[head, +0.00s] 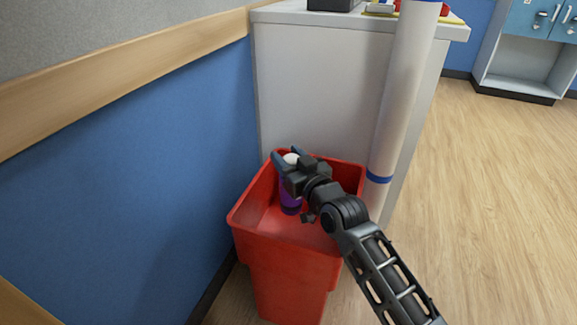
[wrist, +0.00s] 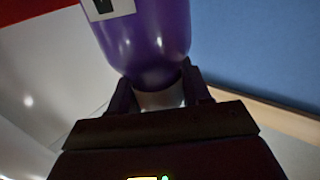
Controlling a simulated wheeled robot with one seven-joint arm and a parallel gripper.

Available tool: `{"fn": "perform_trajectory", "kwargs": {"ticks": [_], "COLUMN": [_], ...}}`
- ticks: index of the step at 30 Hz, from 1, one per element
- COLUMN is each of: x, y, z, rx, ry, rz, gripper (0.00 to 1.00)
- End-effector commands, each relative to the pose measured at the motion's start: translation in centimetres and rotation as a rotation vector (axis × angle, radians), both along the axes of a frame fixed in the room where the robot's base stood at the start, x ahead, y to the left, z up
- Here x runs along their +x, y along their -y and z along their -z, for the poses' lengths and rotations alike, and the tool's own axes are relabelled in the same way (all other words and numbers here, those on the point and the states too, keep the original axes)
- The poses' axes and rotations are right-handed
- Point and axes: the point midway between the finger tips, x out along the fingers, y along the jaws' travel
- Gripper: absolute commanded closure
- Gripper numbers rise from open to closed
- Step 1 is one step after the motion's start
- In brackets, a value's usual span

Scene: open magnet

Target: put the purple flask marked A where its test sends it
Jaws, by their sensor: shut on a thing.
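The purple flask (head: 290,203) with a pale top is held over the open mouth of a red bin (head: 293,252). My gripper (head: 289,163) is shut on the flask near its pale top, and the purple body hangs below the fingers. In the wrist view the flask (wrist: 150,45) fills the upper middle between the fingers of my gripper (wrist: 160,97). A white label with part of a dark mark (wrist: 107,8) shows at the top edge, and its letter cannot be read.
A blue wall (head: 120,200) with a wooden rail stands left of the bin. A white cabinet (head: 315,85) stands behind it, with items on top. A white pole (head: 400,100) with a blue band rises at the bin's right. Wooden floor at right is clear.

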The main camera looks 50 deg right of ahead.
Motion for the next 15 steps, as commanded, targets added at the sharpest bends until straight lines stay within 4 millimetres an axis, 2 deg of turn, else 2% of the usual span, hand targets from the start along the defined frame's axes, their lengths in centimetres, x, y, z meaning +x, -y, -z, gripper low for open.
{"fn": "perform_trajectory", "kwargs": {"ticks": [1,3,15], "x": [0.02,0.02,0.02], "y": [-0.03,-0.02,0.02], "z": [1.18,1.69,2.06], "rx": [0.000,0.000,0.000], "ry": [0.000,0.000,0.001], "rz": [-0.001,-0.001,0.000], "gripper": [1.00,1.00,1.00]}}
